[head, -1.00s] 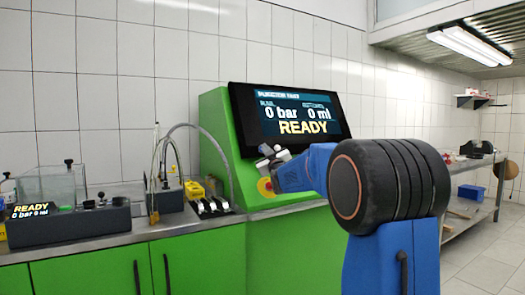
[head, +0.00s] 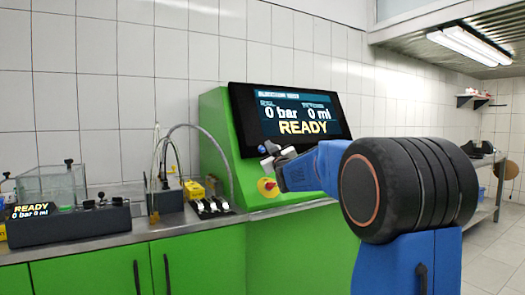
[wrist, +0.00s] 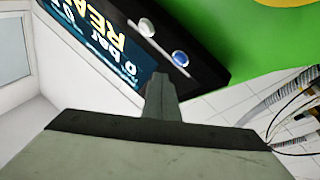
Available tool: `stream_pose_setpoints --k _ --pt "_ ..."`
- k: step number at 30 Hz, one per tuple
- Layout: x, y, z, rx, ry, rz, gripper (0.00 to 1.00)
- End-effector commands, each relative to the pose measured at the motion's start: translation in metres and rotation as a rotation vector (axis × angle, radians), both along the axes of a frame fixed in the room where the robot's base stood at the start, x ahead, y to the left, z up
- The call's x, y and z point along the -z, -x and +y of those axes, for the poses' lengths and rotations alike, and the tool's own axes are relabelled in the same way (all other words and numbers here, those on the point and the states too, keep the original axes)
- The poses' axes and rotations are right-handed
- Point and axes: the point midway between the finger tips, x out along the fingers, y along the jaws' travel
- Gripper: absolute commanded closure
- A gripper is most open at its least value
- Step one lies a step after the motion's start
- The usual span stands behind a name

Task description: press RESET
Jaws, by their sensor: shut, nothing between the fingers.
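The green test console (head: 222,150) carries a black-framed screen (head: 297,113) reading "0 bar", "0 ml" and "READY". In the wrist view, a white button (wrist: 146,28) and a blue button (wrist: 180,58) sit on the black frame beside the screen. No RESET label can be read on either. My gripper (head: 267,155) is in front of the console, just below the screen's lower left. In the wrist view my gripper (wrist: 160,80) is shut and empty, its tip pointing toward the frame near the blue button. I cannot tell whether it touches. My gripper hides the buttons in the head view.
A red and yellow emergency-stop knob (head: 267,187) is on the console just below my gripper. To the left, a steel counter (head: 150,232) holds hoses, switches (head: 213,207) and a small display unit (head: 68,222). A metal shelf stands at the right.

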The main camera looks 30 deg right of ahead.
Motion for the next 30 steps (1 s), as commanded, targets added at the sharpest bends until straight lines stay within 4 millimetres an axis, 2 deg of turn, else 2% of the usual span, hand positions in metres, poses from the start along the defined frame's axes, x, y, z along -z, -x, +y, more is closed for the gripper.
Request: stream_pose_setpoints --k 11,30 --pt "-0.013 0.026 0.000 -0.001 0.002 -0.001 1.00" --pt "-0.013 0.027 0.000 0.000 0.000 -0.001 1.00"
